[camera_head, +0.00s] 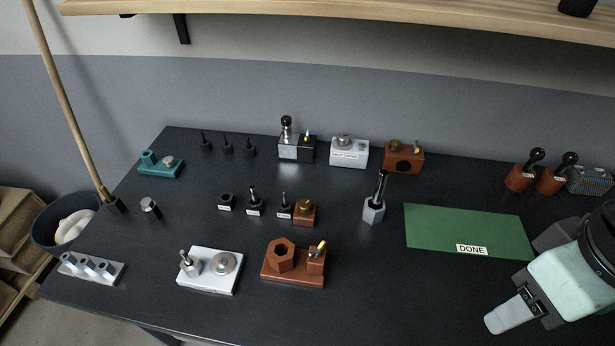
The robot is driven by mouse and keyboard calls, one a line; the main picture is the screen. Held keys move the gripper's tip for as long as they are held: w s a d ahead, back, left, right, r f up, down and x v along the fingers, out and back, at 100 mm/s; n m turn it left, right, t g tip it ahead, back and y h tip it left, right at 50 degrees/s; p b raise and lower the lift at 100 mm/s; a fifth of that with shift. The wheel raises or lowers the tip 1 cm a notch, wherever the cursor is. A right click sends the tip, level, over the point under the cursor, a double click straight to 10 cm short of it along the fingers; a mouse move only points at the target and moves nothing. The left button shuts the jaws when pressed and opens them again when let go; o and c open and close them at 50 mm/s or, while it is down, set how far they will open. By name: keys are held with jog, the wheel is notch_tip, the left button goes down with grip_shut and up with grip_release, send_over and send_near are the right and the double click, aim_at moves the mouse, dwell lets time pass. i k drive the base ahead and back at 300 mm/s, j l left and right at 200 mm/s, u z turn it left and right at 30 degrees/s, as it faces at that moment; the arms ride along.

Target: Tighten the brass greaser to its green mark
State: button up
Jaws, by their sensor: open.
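A brown block (404,160) stands at the back right of the dark bench, with a dull brass round cap (395,146) and a small yellow-tipped piece on top. A smaller brown block (304,215) with a brass-coloured knob (305,205) stands mid-bench. I cannot tell for sure which is the brass greaser, and no green mark can be made out on either. My gripper (505,316) is at the lower right, pale mint with light fingers, pointing down-left. It is open, holds nothing visible, and is well apart from both blocks.
A green mat (465,228) labelled DONE lies between my gripper and the back blocks. A grey hex stand (374,209) holds an upright dark tool. White (210,282) and brown (283,272) fixtures sit at the front. A wooden shelf (350,14) overhangs the back.

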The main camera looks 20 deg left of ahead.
aim_at(305, 205)
jog(key=u, duration=1.2)
